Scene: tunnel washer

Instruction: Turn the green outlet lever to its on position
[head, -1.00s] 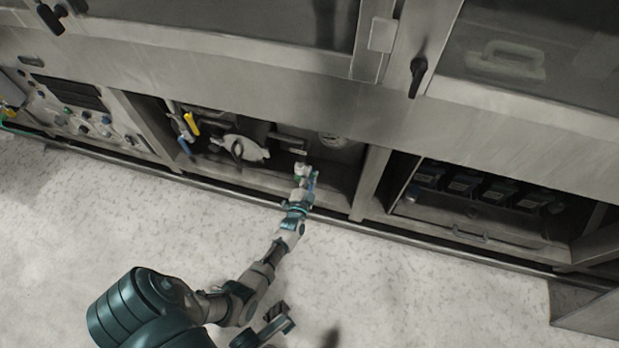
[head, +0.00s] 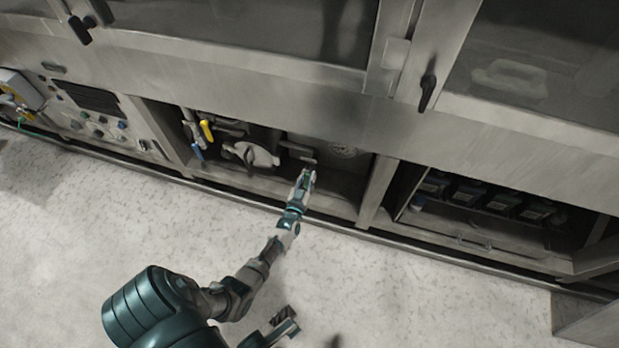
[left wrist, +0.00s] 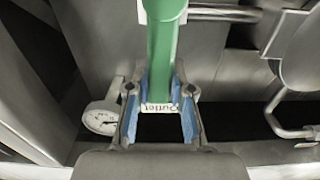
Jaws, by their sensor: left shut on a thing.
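The green outlet lever (left wrist: 162,50) comes down from the top middle of the left wrist view, with a white "Outlet" tag (left wrist: 159,107) at its lower end. My left gripper (left wrist: 160,105) has its blue-padded fingers on both sides of the lever's end and is shut on it. In the head view my left gripper (head: 305,178) reaches into the open lower bay, and only a little green shows between its fingers.
A post (head: 375,190) bounds the bay on the right. The floor is clear.

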